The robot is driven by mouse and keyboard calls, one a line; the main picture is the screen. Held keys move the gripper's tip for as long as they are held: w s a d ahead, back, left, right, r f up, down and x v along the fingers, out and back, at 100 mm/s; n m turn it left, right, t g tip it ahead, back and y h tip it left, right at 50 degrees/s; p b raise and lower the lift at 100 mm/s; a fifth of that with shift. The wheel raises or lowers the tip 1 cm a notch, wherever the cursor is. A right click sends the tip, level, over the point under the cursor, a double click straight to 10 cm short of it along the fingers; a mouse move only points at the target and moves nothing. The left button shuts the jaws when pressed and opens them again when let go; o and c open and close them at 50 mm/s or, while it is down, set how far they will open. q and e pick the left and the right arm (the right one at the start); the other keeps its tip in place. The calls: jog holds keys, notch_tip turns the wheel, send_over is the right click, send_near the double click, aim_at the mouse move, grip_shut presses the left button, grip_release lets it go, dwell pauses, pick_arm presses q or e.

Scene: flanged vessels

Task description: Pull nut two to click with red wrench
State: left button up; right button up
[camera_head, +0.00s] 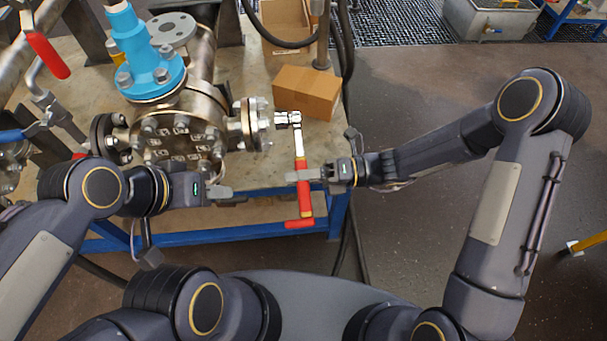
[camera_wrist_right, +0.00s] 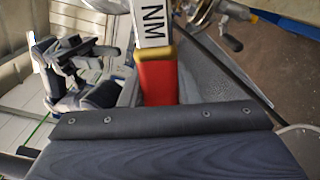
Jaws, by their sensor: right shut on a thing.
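The red wrench (camera_head: 305,203) is a torque wrench with a silver shaft and a red handle. My right gripper (camera_head: 308,174) is shut on its handle, which hangs past the table's front edge in the head view. The wrench head (camera_head: 287,118) is at the right-hand flange (camera_head: 250,124) of the vessel; whether it sits on a nut is too small to tell. Several bolts and nuts ring this flange, and I cannot tell which is nut two. The right wrist view shows the handle (camera_wrist_right: 157,82) and "NM" on the shaft. My left gripper (camera_head: 221,192) is apart from the wrench, holding nothing visible.
The metal vessel (camera_head: 180,125) with a blue valve top (camera_head: 145,55) stands on the blue-framed table (camera_head: 262,180). A cardboard box (camera_head: 307,92) sits just behind the wrench head. Dark hoses run behind it. The floor (camera_head: 420,90) to the right is mostly clear.

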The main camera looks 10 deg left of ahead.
jog(key=shift+s+a+r, duration=0.1)
jog(key=shift+a, duration=0.15)
dwell(0.3)
jog(key=shift+x, duration=1.05)
